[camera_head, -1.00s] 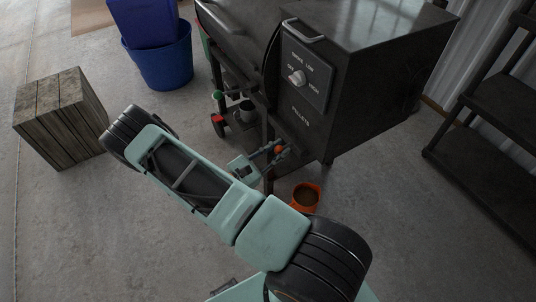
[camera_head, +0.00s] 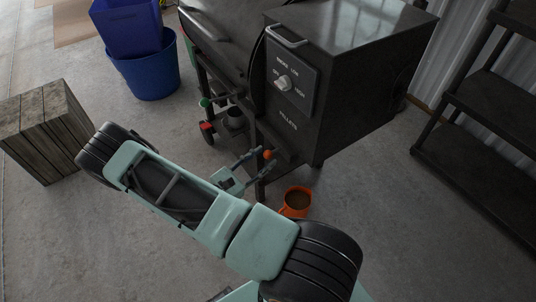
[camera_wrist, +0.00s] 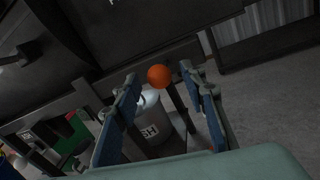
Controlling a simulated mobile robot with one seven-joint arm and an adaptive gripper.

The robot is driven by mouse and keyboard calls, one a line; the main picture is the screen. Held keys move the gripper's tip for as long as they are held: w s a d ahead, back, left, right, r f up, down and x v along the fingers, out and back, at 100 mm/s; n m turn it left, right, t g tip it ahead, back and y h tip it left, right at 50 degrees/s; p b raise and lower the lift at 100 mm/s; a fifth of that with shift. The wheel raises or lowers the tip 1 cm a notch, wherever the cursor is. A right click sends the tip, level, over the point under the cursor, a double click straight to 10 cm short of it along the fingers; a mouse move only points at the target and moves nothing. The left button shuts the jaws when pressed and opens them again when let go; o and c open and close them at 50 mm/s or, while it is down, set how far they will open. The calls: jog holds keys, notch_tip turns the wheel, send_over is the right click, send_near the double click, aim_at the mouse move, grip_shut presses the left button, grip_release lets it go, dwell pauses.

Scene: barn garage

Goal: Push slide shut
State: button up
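A black pellet grill (camera_head: 345,70) stands at the upper middle of the head view. A small orange ball-shaped knob (camera_head: 267,154) sits low at its front, below the pellet box. The knob also shows in the wrist view (camera_wrist: 159,75), just ahead of and between my fingers. My gripper (camera_head: 265,157) is open, with a finger on either side of the knob's line. I cannot tell whether a finger touches it. The slide behind the knob is dark and hard to make out, so I cannot tell how far out it is.
A light bucket with lettering (camera_wrist: 150,128) is below the knob. A blue bin (camera_head: 150,70) and wooden crate (camera_head: 48,130) are left, a black shelf (camera_head: 490,105) right.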

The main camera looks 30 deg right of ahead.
jog(key=v, duration=0.9)
jog(key=shift+d, duration=0.1)
